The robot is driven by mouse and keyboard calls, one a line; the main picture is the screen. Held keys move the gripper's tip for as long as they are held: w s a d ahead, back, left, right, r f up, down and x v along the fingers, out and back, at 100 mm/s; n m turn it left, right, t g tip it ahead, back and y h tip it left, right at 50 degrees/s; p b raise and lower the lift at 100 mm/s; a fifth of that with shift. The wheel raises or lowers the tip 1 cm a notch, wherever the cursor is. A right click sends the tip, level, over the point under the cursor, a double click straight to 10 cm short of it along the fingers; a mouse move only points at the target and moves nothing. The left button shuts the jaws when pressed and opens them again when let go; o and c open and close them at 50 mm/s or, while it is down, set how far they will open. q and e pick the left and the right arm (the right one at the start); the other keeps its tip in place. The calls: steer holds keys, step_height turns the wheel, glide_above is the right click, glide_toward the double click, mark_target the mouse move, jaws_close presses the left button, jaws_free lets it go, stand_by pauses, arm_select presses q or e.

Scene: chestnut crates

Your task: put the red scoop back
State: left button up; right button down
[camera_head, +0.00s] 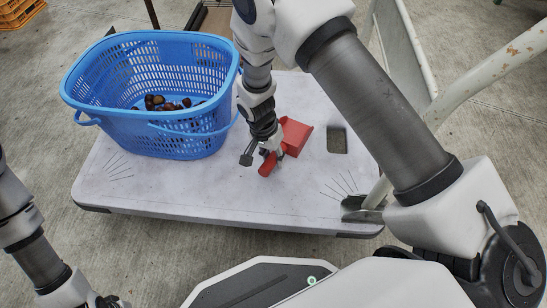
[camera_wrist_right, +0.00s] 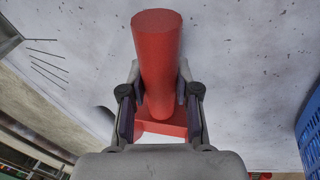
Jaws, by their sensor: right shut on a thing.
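The red scoop (camera_head: 297,136) is at the middle of the white platform cart (camera_head: 225,195), to the right of the blue basket. My right gripper (camera_head: 270,158) is shut on its handle, with one finger on each side. In the right wrist view the thick round handle (camera_wrist_right: 160,60) stands between the fingers of my right gripper (camera_wrist_right: 158,95). The scoop's body shows in part below them. I cannot tell whether the scoop touches the platform. Only part of my left arm shows at the lower left; its fingers are out of view.
A blue slatted basket (camera_head: 190,122) with several dark chestnuts (camera_head: 165,103) low inside stands at the platform's left. A rectangular slot (camera_head: 337,139) and the cart's pale metal rail (camera_head: 490,70) are at the right. The platform's front part is clear. An orange crate (camera_head: 18,12) is far left.

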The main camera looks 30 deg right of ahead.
steer(key=c, duration=0.8)
jaws_free()
steer(key=shift+f, duration=0.1)
steer(key=shift+c, duration=0.2)
step_height(320, 180, up, 12)
steer(key=w+a+p, duration=0.1)
steer(key=p, duration=0.6)
steer(key=shift+w+a, duration=0.25)
steer(key=shift+a, duration=0.1)
